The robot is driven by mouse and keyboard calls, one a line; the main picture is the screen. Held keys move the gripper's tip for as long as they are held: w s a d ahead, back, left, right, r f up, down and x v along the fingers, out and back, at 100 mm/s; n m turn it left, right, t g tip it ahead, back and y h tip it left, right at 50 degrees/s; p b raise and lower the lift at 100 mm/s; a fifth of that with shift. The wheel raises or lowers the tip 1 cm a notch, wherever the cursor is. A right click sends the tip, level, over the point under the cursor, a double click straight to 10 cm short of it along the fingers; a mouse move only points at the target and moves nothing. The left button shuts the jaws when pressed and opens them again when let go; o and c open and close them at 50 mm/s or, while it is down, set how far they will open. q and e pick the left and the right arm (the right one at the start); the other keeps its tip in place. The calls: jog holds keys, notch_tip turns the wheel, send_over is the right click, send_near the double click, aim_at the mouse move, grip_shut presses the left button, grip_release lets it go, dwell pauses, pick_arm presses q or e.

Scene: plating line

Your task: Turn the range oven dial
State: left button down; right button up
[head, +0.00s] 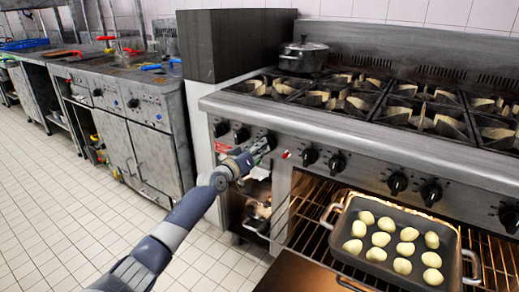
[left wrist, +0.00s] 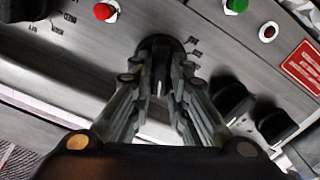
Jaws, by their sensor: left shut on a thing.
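The range (head: 330,128) has a row of black dials along its front panel. My left gripper (head: 264,148) is at the left part of this panel, in front of one dial that it hides in the head view. In the left wrist view my left gripper (left wrist: 161,75) has its fingers closed on the sides of that black dial (left wrist: 160,45), which has small markings around it on the panel. Two more black dials (left wrist: 232,97) sit to its right there, with a red button (left wrist: 104,11) to its left. My right gripper is out of view.
The oven below stands open, with a grey roasting pan (head: 456,236) of pale round pieces on its rack (head: 494,262). A lidded pot (head: 303,55) stands on the burners. Another counter unit (head: 150,155) is at left. The tiled floor (head: 60,200) is clear.

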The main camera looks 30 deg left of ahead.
pick_arm(q)
jog(key=shift+a+f+n+p, duration=0.1)
jog(key=shift+n+p, duration=0.25)
jog(key=shift+n, duration=2.6)
jog(key=shift+a+f+n+p, duration=0.1)
jog(key=shift+n+p, duration=0.2)
jog(key=shift+n, duration=2.65)
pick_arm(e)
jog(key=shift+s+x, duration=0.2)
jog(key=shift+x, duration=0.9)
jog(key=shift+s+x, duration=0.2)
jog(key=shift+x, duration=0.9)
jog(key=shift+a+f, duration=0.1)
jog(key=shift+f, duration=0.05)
pick_arm(q)
jog(key=c, duration=1.5)
grip_release()
jog(key=shift+c, duration=0.2)
jog(key=s, duration=1.2)
